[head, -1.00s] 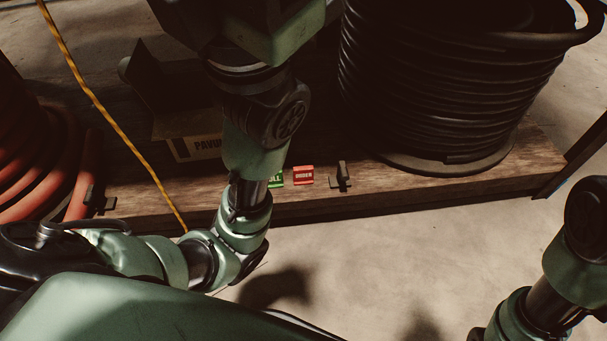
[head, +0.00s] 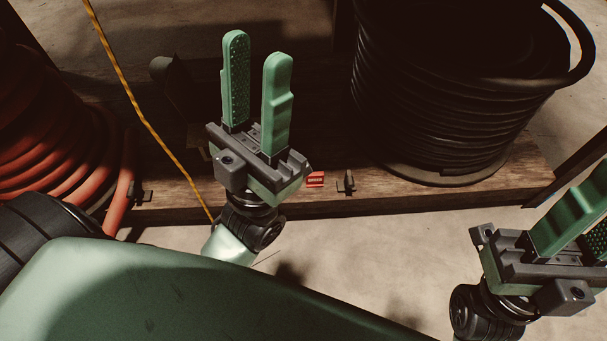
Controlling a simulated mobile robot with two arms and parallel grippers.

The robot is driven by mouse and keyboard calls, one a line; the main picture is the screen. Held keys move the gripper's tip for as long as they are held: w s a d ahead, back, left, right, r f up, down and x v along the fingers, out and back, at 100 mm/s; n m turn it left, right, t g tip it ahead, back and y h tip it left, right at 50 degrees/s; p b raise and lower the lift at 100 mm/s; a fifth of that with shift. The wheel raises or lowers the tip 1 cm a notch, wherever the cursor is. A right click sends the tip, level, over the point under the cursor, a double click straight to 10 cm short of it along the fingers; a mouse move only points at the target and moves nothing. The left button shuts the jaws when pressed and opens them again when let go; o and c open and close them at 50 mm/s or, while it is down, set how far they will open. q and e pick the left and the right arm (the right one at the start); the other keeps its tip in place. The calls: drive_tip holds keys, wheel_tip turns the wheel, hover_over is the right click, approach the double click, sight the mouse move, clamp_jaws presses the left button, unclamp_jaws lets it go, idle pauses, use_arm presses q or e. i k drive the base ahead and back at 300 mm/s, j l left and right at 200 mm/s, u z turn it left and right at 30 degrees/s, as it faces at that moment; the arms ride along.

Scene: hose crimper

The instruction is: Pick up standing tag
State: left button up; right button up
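A small red tag (head: 315,180) with pale lettering sits near the front edge of the wooden shelf (head: 390,203). It looks upright, but I cannot be sure at this size. My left gripper (head: 257,48) is open and empty, its two green fingers pointing up the picture with a clear gap. Its base lies just left of the red tag in the picture and covers the place where a green tag showed earlier. My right gripper (head: 588,222) is at the right edge, with its fingers apart and partly cut off by the frame.
A large coil of black hose (head: 450,90) stands on the shelf at the right. Red-orange hose (head: 60,150) is coiled at the left. A yellow cord (head: 140,115) hangs across. A small dark clip-like holder (head: 347,183) is right of the red tag. The concrete floor (head: 400,250) in front is clear.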

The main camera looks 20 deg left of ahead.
sight(315, 180)
drive_tip(key=i+l+u, duration=0.1)
drive_tip(key=l+u, duration=0.6)
drive_tip(key=u, duration=0.15)
drive_tip(key=i+l, duration=0.1)
drive_tip(key=l, duration=0.3)
drive_tip(key=i+l+u, duration=0.1)
drive_tip(key=l, duration=0.3)
drive_tip(key=i+l, duration=0.1)
drive_tip(key=l, duration=0.3)
drive_tip(key=i+l+u, duration=0.1)
drive_tip(key=l, duration=0.25)
